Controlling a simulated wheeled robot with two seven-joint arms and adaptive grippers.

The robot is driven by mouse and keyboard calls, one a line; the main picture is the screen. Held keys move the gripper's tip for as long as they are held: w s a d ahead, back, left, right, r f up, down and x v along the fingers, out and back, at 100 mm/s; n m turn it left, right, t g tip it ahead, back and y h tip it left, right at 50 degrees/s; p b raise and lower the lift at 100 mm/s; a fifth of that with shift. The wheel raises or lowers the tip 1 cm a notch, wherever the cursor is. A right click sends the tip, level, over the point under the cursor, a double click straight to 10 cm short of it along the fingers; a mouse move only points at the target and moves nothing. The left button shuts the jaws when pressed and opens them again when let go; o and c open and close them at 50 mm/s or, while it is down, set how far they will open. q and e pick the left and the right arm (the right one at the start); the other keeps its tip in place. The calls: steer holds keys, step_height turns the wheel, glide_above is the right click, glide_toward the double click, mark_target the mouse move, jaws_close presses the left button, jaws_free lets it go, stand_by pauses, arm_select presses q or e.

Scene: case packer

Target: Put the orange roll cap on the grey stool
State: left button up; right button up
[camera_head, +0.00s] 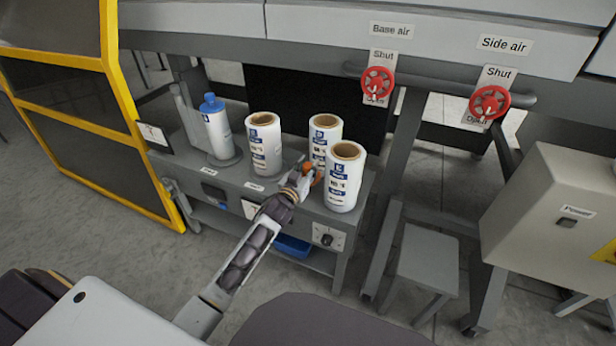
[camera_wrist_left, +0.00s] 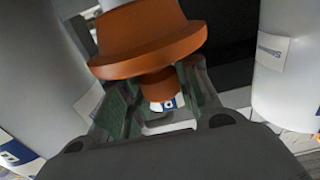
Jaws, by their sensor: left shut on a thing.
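The orange roll cap (camera_wrist_left: 148,45) fills the top middle of the left wrist view, a wide flange with a narrower stub below it. My left gripper (camera_wrist_left: 155,95) is shut on the cap, with its green-padded fingers at either side of the stub. In the head view the left gripper (camera_head: 306,174) is over the grey bench among the white rolls, and a small part of the orange cap (camera_head: 309,169) shows at its tip. The grey stool (camera_head: 427,258) stands on the floor to the right of the bench, its top bare. My right gripper is not in view.
White rolls (camera_head: 343,183) (camera_head: 265,148) stand on the bench (camera_head: 225,178) close around the gripper. A roll with a blue cap (camera_head: 213,104) stands at the left. Red valve wheels (camera_head: 378,84) and a grey power box (camera_head: 545,215) are at the right. Bench legs stand beside the stool.

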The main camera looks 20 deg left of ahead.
arm_select(q)
steer(key=shift+f, duration=0.25)
step_height(320, 180, down, 3)
steer(key=shift+r+b, duration=0.2)
steer(key=shift+b, duration=0.4)
steer(key=shift+f, duration=0.25)
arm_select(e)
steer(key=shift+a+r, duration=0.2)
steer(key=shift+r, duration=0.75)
arm_select(q)
steer(key=shift+f, duration=0.2)
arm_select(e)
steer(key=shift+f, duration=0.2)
arm_select(q)
steer(key=o, duration=1)
steer(key=shift+o, duration=0.3)
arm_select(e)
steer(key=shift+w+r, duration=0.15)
